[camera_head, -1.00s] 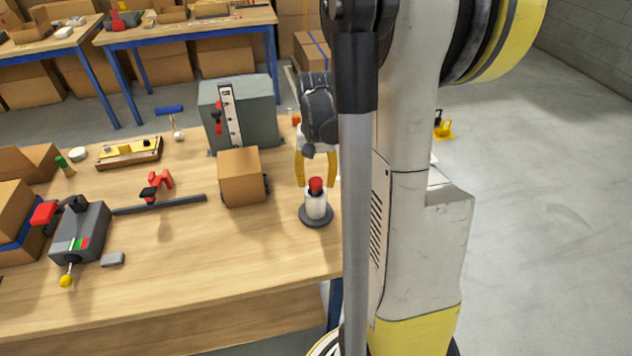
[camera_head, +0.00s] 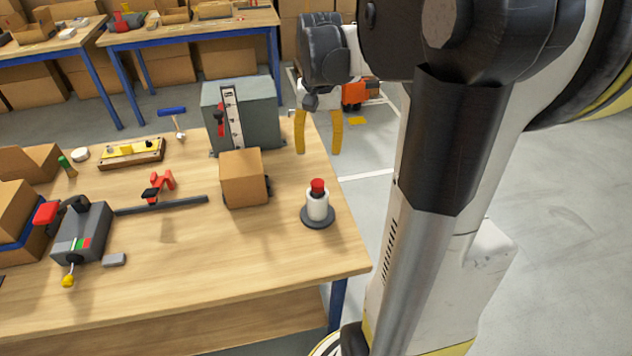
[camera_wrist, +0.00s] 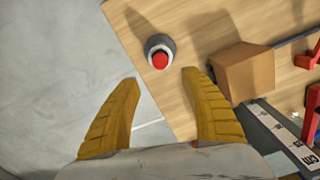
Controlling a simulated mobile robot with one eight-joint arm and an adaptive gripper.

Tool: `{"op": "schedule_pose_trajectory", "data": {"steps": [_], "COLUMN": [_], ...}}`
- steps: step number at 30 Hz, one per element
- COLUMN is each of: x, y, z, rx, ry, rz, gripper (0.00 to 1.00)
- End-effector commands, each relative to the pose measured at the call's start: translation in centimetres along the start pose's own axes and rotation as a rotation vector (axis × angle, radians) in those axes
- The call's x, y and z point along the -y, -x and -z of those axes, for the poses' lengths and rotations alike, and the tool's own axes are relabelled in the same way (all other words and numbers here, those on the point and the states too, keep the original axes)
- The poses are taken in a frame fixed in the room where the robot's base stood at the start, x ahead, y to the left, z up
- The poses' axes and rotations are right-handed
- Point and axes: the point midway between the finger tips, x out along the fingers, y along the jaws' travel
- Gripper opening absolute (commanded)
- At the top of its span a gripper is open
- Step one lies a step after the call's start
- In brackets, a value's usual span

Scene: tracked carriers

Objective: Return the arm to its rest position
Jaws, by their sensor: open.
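My gripper (camera_head: 318,132) is open and empty, its two yellow fingers pointing down at the table's back right edge. In the wrist view my gripper (camera_wrist: 162,112) shows both fingers apart with nothing between them. A white bottle-like piece with a red top (camera_head: 317,201) stands upright on a dark round base near the table's right edge. It also shows in the wrist view (camera_wrist: 159,56), apart from the fingers. My arm crosses the right half of the head view.
The wooden table (camera_head: 240,258) holds a brown box (camera_head: 243,178), a grey-green block with a scale (camera_head: 245,115), a red clamp (camera_head: 162,182) and a grey switch box (camera_head: 82,232). An orange object (camera_head: 356,94) is beyond the table. Grey floor lies right.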

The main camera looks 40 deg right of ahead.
Motion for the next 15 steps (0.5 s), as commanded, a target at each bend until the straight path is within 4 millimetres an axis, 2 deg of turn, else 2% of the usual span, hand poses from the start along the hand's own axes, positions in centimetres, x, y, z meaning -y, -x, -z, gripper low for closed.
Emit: {"op": "schedule_pose_trajectory", "data": {"steps": [3,11,15], "x": [0.0,0.3,2.7], "y": [0.7,0.8,1.6], "z": [0.0,-0.3,-2.7], "rx": [0.000,-0.006,-0.068], "ry": [0.000,0.009,0.095], "rz": [0.000,0.001,0.016], "gripper": [0.53,0.53,0.53]}}
